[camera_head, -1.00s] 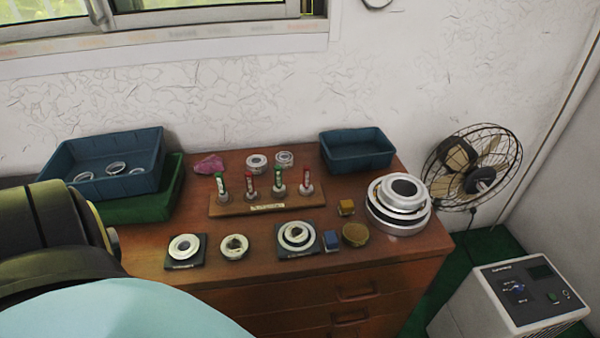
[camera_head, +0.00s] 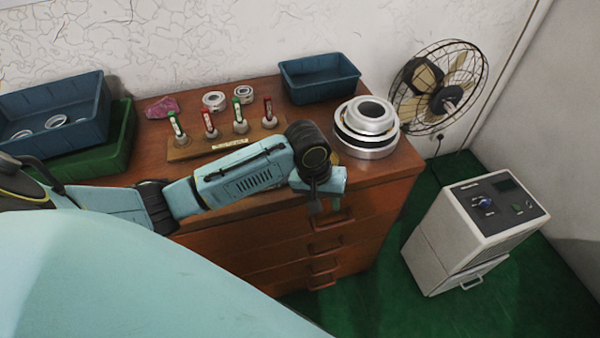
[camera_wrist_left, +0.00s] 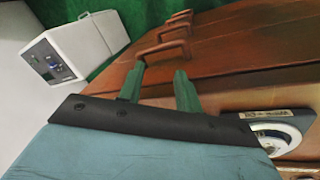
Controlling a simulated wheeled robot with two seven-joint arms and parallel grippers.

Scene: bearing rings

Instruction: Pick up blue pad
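My left gripper (camera_head: 322,204) hangs near the front edge of the cabinet top in the head view. In the left wrist view its two dark green fingers (camera_wrist_left: 160,73) stand apart with nothing between them, with the brown drawer front and handles beyond. A bearing ring on a dark labelled plate (camera_wrist_left: 278,134) shows at the right of the wrist view. My right gripper is not in view.
A marker rack (camera_head: 205,148) stands behind my left arm. Stacked silver rings (camera_head: 367,125) sit right of the gripper. A blue bin (camera_head: 320,77) is at the back, and another blue bin (camera_head: 60,110) rests on a green bin (camera_head: 121,150) at left. A white machine (camera_head: 470,230) stands right.

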